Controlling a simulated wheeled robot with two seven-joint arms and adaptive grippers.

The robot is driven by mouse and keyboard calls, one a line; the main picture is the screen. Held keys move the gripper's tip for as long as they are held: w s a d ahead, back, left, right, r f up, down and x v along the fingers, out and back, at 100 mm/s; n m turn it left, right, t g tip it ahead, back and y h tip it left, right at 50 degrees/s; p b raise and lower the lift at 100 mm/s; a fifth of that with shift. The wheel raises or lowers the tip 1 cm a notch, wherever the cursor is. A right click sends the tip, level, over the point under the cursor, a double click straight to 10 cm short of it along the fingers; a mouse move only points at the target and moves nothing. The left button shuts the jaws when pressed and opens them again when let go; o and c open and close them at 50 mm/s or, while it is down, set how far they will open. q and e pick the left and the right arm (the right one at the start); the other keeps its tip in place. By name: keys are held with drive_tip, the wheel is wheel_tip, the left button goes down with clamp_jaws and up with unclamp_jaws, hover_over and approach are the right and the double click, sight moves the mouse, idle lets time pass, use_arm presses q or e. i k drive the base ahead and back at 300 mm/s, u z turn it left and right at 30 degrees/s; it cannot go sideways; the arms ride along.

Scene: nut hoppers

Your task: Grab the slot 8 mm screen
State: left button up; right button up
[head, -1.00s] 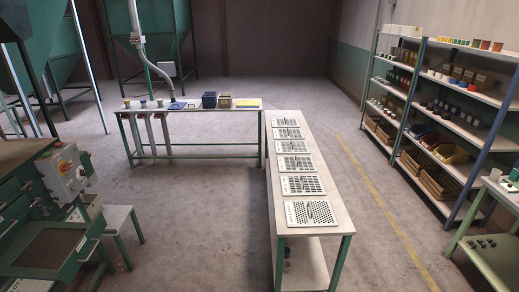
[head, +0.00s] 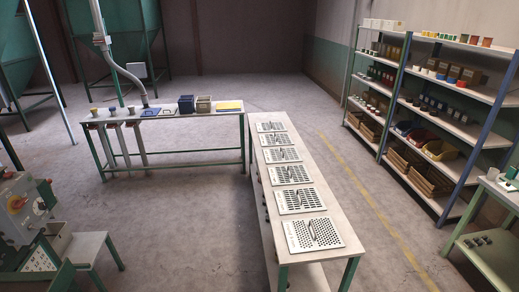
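Several flat metal screens lie in a row along a long narrow table (head: 270,232). The nearest screen (head: 313,234) has round holes. The screen behind it (head: 300,199) and the third from the front (head: 290,173) have openings that look elongated or slot-like. Farther back lie another screen (head: 283,155), one more (head: 277,139) and the farthest screen (head: 270,127). Each seems to have a small handle on top. Size markings are too small to read, so I cannot tell which one is the slot 8 mm screen. Neither of my grippers is in view.
A green-legged bench (head: 170,117) with bins stands at back left. A green machine (head: 25,215) and low stool (head: 85,248) are at left. Shelves (head: 450,125) and a side table (head: 490,235) line the right. Floor left of the screen table is open.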

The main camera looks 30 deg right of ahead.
sight(275, 138)
drive_tip(key=i, duration=2.65)
drive_tip(key=z, duration=1.6)
